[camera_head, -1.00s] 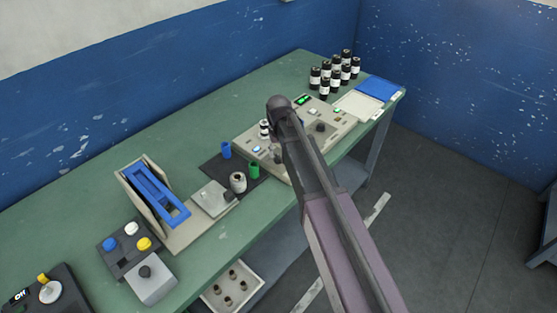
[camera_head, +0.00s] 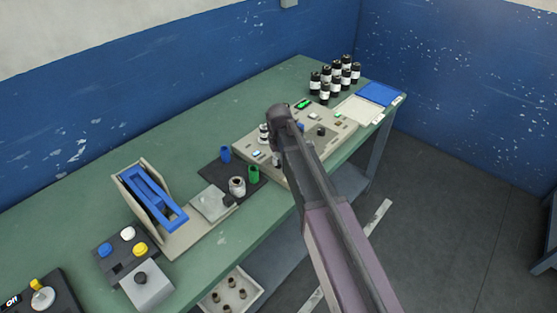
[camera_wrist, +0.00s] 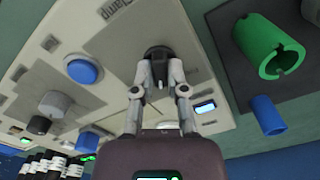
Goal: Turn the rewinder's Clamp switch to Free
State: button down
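The rewinder (camera_head: 342,133) is a beige console on the green bench in the head view, partly covered by my arm. In the wrist view its beige panel (camera_wrist: 205,70) fills the middle, with a "Clamp" label (camera_wrist: 108,12) at the top. The Clamp switch (camera_wrist: 156,52) is a black rotary knob. My gripper (camera_wrist: 160,76) is at this knob, with its two fingertips close together on either side of the knob's narrow grip. They appear to pinch it. The fingertips hide part of the knob, so its exact setting is unclear. In the head view my arm hides the gripper.
A blue button (camera_wrist: 83,70), a grey knob (camera_wrist: 54,103) and a small lit display (camera_wrist: 205,107) are near the fingers. A green cylinder (camera_wrist: 272,52) and a blue cylinder (camera_wrist: 267,114) stand on a dark mat beside the panel. Several dark bottles (camera_head: 325,88) stand behind the rewinder.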

jog(key=shift+n, duration=0.5)
jog(key=n, duration=1.1)
dwell(0.3)
dwell(0.4)
jog(key=c, duration=0.7)
grip_release()
jog(key=shift+o, duration=0.2)
jog(key=shift+m, duration=0.3)
